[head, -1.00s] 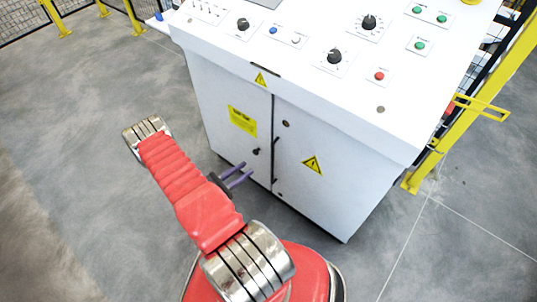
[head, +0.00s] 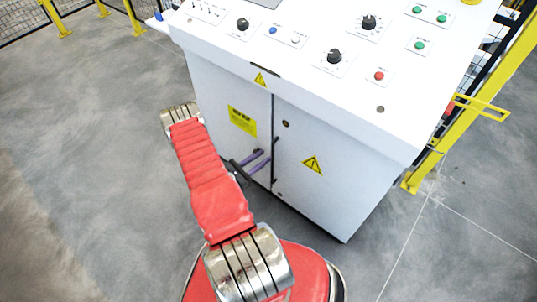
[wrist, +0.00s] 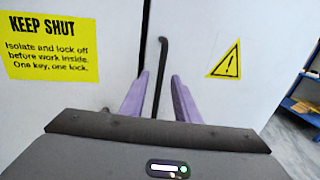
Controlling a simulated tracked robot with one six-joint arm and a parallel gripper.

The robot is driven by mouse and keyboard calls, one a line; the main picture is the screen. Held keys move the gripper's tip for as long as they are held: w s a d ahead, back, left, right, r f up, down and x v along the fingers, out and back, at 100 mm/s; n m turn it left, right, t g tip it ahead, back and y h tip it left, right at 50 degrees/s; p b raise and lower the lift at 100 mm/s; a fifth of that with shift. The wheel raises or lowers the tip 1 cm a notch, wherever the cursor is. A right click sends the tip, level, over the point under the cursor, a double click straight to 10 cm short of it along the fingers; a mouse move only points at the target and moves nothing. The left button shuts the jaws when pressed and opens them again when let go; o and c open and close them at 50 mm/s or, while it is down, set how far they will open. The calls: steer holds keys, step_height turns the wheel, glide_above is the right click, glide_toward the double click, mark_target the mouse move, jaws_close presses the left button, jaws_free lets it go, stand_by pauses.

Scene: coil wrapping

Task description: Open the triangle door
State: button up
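The triangle door (head: 325,190) is the right-hand white door of the cabinet, with a yellow warning triangle (head: 312,165). It looks shut, flush with the left door. Its dark bar handle (head: 275,147) stands near the seam. My gripper (head: 266,156) is open, with purple fingers pointing at the handle area. In the wrist view, the handle (wrist: 163,55) runs down between the two fingers of my gripper (wrist: 159,78), and the triangle (wrist: 228,62) is to the right. I cannot tell whether the fingertips reach around the handle or stop short of it.
The left door (head: 215,100) carries a yellow "KEEP SHUT" label (wrist: 45,45). The control panel (head: 300,75) overhangs the doors. A yellow post (head: 440,125) stands right of the cabinet. A blue shelf (wrist: 300,105) is at the far right. Floor on the left is clear.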

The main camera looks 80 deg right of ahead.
steer(key=shift+x, duration=2.15)
steer(key=shift+c, duration=0.4)
jaws_close()
steer(key=shift+w, duration=0.1)
steer(key=shift+w+a, duration=0.1)
steer(key=shift+a, duration=0.05)
